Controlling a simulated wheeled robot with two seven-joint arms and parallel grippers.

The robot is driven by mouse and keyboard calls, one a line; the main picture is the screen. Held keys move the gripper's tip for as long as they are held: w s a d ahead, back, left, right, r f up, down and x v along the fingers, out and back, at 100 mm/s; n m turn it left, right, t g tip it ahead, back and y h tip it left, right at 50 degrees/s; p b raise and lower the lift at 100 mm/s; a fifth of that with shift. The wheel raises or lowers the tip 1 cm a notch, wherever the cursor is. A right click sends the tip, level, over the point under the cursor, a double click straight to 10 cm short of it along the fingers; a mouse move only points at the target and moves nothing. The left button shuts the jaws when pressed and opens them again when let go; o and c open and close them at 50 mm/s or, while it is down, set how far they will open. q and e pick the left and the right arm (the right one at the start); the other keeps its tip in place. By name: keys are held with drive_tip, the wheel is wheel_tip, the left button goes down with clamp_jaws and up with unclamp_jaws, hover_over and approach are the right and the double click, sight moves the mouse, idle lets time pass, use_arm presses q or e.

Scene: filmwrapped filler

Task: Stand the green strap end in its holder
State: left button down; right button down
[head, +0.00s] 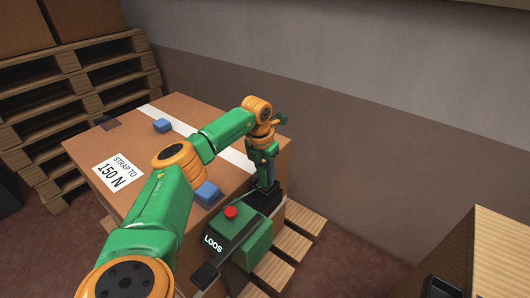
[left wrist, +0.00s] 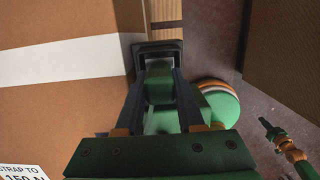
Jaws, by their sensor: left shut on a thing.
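My left gripper (head: 268,172) is shut on the green strap end, beside the front right edge of the large box. In the left wrist view, the green strap end (left wrist: 159,85) shows between the two dark fingers. The black holder (left wrist: 158,48) is a square-rimmed piece just beyond the fingertips. In the head view, the black holder (head: 264,197) is below the gripper, at the box's edge. I cannot tell whether the strap end touches or enters it. In the left wrist view, a green and orange arm, apparently my right one (left wrist: 272,130), shows small at lower right; its jaws are unclear.
The box (head: 135,135) carries a white strap and a "STRAP TO 150 N" label. Two blue blocks (head: 162,125) (head: 207,194) lie on it. A green tool with a red button (head: 231,212) stands before the holder. Stacked pallets (head: 75,100) stand left; a wall is behind.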

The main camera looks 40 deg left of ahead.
sight(261, 188)
use_arm(q)
drive_tip(key=shift+f, duration=0.65)
drive_tip(key=shift+f, duration=0.15)
drive_tip(key=c, duration=0.5)
unclamp_jaws()
drive_tip(key=r, duration=0.4)
drive_tip(key=s+r+p, duration=0.1)
drive_tip(key=r, duration=0.3)
drive_tip(key=s+r, duration=0.1)
drive_tip(key=r, duration=0.3)
drive_tip(key=shift+d+r, duration=0.1)
drive_tip(key=shift+r, duration=0.05)
